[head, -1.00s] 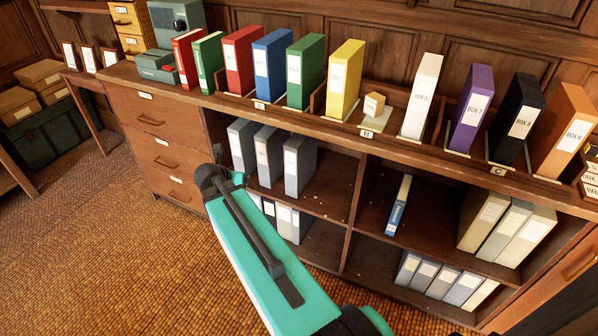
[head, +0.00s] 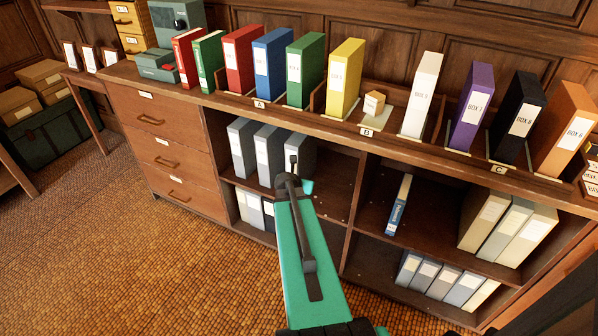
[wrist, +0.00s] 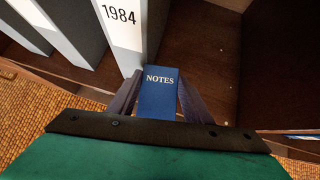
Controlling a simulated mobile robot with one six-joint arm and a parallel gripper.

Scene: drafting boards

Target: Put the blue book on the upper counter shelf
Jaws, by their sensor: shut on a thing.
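The blue book (wrist: 157,95), marked NOTES, is between the two dark fingers of my gripper (wrist: 158,88) in the wrist view. My gripper is shut on it, next to a grey-white binder marked 1984 (wrist: 122,25). In the head view my arm reaches to the left shelf opening, and the book and fingers cannot be made out there. The upper counter shelf (head: 412,152) runs along the top of the cabinet and carries a row of coloured binders, including a blue one (head: 270,65).
Grey binders (head: 243,150) stand in the left opening beside my arm. A small box (head: 374,103) sits on the counter between the yellow binder (head: 343,78) and the white binder (head: 420,95).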

